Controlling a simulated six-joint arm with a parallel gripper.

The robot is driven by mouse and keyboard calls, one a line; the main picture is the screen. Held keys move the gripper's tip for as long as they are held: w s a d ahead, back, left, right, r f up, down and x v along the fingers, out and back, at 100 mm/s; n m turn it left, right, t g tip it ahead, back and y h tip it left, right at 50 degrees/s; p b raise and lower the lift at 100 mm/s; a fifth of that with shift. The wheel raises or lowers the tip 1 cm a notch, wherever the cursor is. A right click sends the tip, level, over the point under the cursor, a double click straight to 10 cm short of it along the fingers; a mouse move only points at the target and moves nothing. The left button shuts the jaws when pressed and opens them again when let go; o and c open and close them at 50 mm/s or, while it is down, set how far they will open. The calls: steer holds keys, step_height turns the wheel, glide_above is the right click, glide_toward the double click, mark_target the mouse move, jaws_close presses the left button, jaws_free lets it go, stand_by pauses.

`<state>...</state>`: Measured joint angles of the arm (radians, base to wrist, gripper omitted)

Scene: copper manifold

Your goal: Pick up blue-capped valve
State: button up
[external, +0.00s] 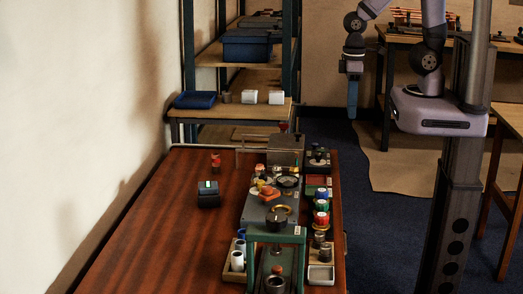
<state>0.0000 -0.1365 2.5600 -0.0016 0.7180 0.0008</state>
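Several small capped cylindrical parts stand in a row along the right side of the table. One near the top of the row appears to have a bluish cap (321,193), and may be the blue-capped valve; it is too small to be sure. Just in front of it are a greenish one (322,205) and a red one (321,218). My gripper (352,112) hangs pointing down beyond the far right of the table, well away from these parts. Nothing is visibly held. Its fingers are too small to tell apart.
The brown table (150,235) is clear on its left, apart from a dark box (208,195) with a lit display and a small red item (216,161). A green frame (262,239) and grey fixture fill the middle right. Shelving (190,60) stands behind.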

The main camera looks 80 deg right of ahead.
steer(key=shift+r, duration=0.1)
step_height(320, 180, up, 5)
steer(key=w+a+n+t+y+b, duration=0.1)
steer(key=w+a+t+y+b, duration=0.3)
steer(key=w+a, duration=0.6)
steer(key=w+a+t+y+b, duration=0.1)
steer(key=w+a+t+b, duration=0.35)
steer(key=w+a, duration=0.65)
steer(key=m+t+h+b, duration=0.75)
steer(key=h+b, duration=0.35)
steer(key=h, duration=0.4)
glide_above(327, 194)
steer(key=v, duration=0.5)
steer(key=g, duration=0.1)
step_height(327, 194, down, 25)
steer(key=shift+s+r, duration=0.15)
steer(key=shift+s, duration=0.05)
steer(key=shift+f, duration=0.8)
